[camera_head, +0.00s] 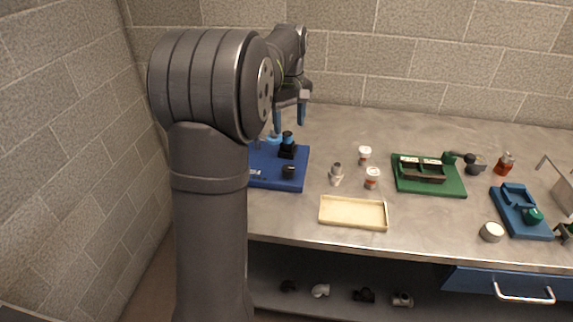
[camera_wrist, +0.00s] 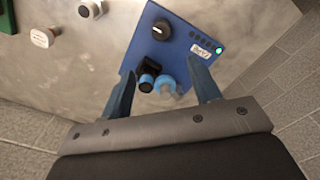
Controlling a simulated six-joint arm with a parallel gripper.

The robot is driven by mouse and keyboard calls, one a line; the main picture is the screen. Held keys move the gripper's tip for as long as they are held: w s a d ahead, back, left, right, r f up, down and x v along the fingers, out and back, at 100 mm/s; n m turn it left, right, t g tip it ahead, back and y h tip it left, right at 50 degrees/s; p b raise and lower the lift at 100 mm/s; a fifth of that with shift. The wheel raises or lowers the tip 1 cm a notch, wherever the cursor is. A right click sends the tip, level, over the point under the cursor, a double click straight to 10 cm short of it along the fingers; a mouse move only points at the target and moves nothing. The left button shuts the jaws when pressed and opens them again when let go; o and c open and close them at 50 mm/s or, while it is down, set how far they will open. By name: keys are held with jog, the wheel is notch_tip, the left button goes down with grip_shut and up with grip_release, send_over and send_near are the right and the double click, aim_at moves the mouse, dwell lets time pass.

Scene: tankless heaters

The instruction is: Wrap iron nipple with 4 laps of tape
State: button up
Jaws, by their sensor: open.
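My gripper (camera_head: 289,127) is open above the back of a blue board (camera_head: 262,180), with nothing between its fingers. In the wrist view my gripper (camera_wrist: 162,90) has its fingers apart, with a light-blue round piece (camera_wrist: 165,85) and a black holder (camera_wrist: 148,70) with a blue end in the gap between them. These also show in the head view, the holder (camera_head: 287,147) right of the light-blue piece (camera_head: 273,138). The blue board (camera_wrist: 180,48) also carries a black knob and a green light. I cannot tell which piece is the iron nipple or the tape.
A grey-white fitting (camera_head: 336,176) and two white-and-orange containers (camera_head: 372,178) (camera_head: 364,155) stand right of the board. A cream tray (camera_head: 353,223) lies in front. A green board (camera_head: 430,187) and a second blue stand (camera_head: 521,222) are farther right. A brick wall is behind.

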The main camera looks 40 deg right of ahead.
aim_at(289, 168)
notch_tip(289, 168, down, 15)
jog(key=shift+s+a+f, duration=0.1)
jog(key=shift+s+a, duration=0.05)
dwell(0.5)
jog(key=c, duration=1)
